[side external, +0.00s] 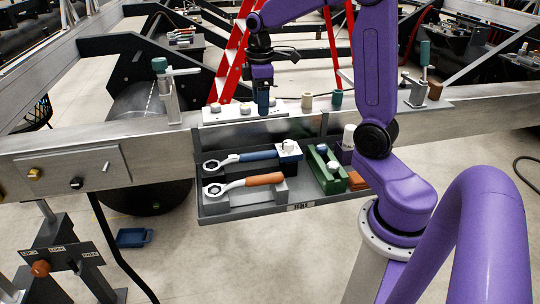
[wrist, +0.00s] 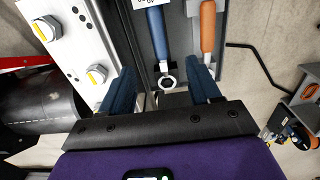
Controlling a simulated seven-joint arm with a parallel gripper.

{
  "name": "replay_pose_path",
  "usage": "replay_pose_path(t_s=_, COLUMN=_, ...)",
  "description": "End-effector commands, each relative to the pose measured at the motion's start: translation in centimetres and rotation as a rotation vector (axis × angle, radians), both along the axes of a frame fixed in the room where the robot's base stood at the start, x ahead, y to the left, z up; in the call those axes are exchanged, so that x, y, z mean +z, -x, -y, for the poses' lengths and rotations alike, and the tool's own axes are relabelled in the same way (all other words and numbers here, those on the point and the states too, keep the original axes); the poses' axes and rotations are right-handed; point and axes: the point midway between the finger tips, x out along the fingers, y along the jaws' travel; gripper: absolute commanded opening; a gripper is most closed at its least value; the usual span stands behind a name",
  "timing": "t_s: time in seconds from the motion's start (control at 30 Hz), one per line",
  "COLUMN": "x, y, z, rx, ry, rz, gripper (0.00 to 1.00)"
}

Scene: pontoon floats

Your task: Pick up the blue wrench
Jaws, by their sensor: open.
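The blue wrench (side external: 258,156) lies on a grey holder in the tool tray (side external: 300,207), with its silver ring end to the left and its handle under or against a blue-and-white block. In the wrist view the blue wrench (wrist: 157,32) runs from the top down to its ring, which shows between my fingers. My gripper (side external: 263,110) is above and behind the tray, near the beam's white plate, apart from the wrench. In the wrist view my gripper (wrist: 164,74) has its blue fingers spread wide with nothing held.
An orange-handled wrench (side external: 264,179) lies parallel in front of the blue one. A green block (side external: 326,170) stands at the tray's right. A white plate with knobs (side external: 230,114) sits on the beam behind. A red ladder (side external: 232,60) stands farther back.

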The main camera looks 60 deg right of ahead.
Motion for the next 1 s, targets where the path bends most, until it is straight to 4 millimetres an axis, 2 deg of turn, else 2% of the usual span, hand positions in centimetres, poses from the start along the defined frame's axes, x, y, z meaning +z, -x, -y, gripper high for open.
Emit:
replay_pose_path(t_s=0.17, x=-2.1, y=0.0, z=0.2, rx=-0.001, ry=-0.001, rz=-0.006, gripper=0.62)
replay_pose_path(t_s=0.6, x=-10.2, y=0.1, z=0.2, rx=-0.002, ry=0.000, rz=-0.006, gripper=0.62)
replay_pose_path(t_s=1.0, x=-13.3, y=0.0, z=0.4, rx=-0.003, ry=0.000, rz=-0.004, gripper=0.62)
